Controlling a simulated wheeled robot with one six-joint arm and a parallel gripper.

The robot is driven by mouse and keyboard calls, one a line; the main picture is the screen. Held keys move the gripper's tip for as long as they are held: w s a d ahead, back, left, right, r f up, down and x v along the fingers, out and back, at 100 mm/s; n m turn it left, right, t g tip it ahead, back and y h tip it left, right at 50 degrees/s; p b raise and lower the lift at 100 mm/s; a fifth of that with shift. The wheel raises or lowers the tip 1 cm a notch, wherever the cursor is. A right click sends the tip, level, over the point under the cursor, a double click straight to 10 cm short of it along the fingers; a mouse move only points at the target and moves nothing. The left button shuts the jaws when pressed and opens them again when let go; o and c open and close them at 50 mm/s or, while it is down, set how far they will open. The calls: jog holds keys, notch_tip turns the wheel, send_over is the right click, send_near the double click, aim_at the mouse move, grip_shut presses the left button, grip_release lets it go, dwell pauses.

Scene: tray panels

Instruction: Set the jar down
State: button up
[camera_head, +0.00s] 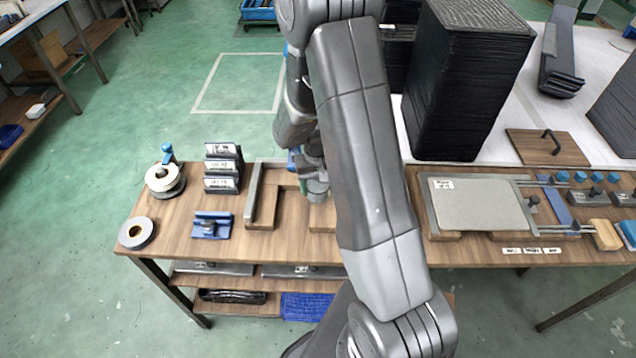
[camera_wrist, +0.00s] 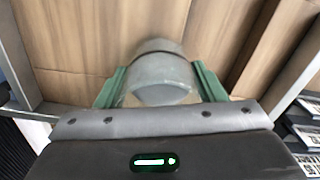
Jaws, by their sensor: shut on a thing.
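A grey, round jar (camera_wrist: 160,85) is between the two green fingers of my gripper (camera_wrist: 159,70) in the wrist view. The fingers are shut on its sides. In the head view the jar (camera_head: 317,188) shows small, partly hidden by my arm, over the wooden fixture on the table (camera_head: 262,243). Wooden boards (camera_wrist: 90,35) lie under and behind it in the wrist view. I cannot tell whether the jar touches the wood.
A metal-edged wooden frame (camera_head: 254,200) stands just left of the jar. Further left are a labelled rack (camera_head: 222,168), a blue clamp block (camera_head: 211,225), a tape dispenser (camera_head: 164,180) and a tape roll (camera_head: 136,232). A tall black tray stack (camera_head: 465,85) stands right of my arm.

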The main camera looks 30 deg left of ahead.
jog(key=o, duration=0.8)
jog(key=shift+f, duration=0.15)
jog(key=o, duration=0.5)
